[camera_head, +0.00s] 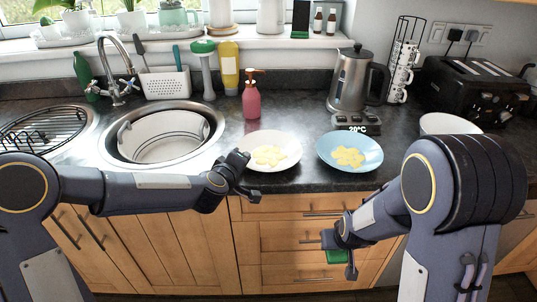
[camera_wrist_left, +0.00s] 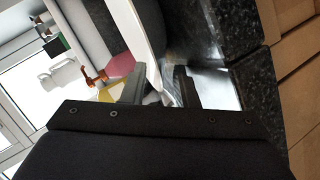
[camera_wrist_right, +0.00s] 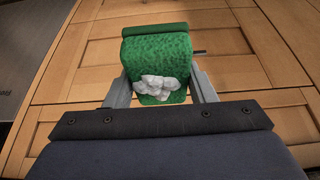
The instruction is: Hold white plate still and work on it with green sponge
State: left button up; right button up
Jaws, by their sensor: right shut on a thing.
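The white plate (camera_head: 287,143) lies at the front of the counter with pale yellow food-like pieces on it. My left gripper (camera_head: 244,177) is at its left front rim. In the left wrist view the plate (camera_wrist_left: 142,25) shows edge-on, reaching between the two fingers (camera_wrist_left: 160,85), which stand apart with gaps beside it. My right gripper (camera_head: 338,256) is shut on the green sponge (camera_wrist_right: 160,65), low in front of the drawers. White foam-like lumps sit on the sponge's near end. In the head view the sponge (camera_head: 337,257) is only partly visible.
A blue plate (camera_head: 332,139) with similar pieces stands right of the white plate. Behind are a pink soap bottle (camera_head: 251,100) and a kettle (camera_head: 350,80). A round sink (camera_head: 113,157) with a white tub lies left. The counter's front edge (camera_head: 300,182) is close.

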pick_arm(q)
jog(key=shift+s+a+f, duration=0.1)
jog(key=shift+f, duration=0.25)
jog(key=shift+s, duration=0.1)
